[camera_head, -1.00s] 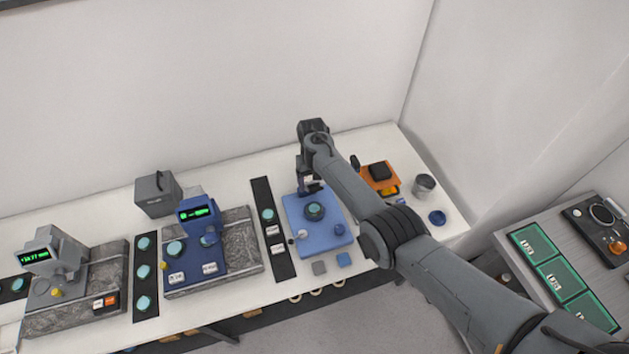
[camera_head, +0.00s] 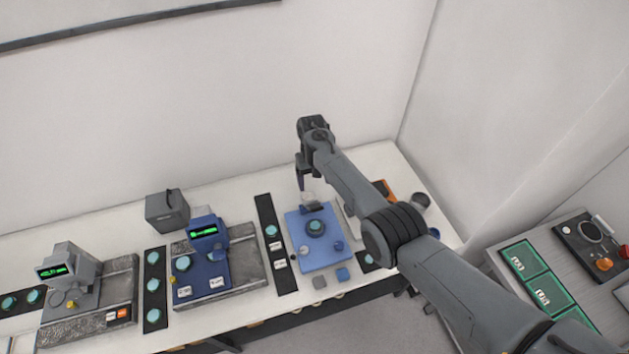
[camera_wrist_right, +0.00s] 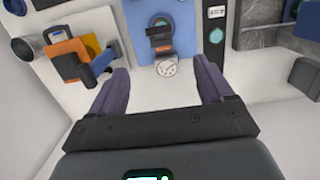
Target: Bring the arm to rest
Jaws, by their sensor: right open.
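My right gripper (camera_head: 301,184) hangs with its fingers pointing down behind the far edge of a blue mat (camera_head: 318,259), above the white bench. In the right wrist view its two fingers (camera_wrist_right: 160,72) are spread apart with nothing between them. A teal disc on a dark holder (camera_head: 316,227) sits on the mat. My left gripper is not in view.
A blue instrument (camera_head: 209,262) and a grey instrument (camera_head: 70,272) with green displays stand left of the mat. Black strips with teal discs (camera_head: 154,285) lie between. A wall rises behind the bench.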

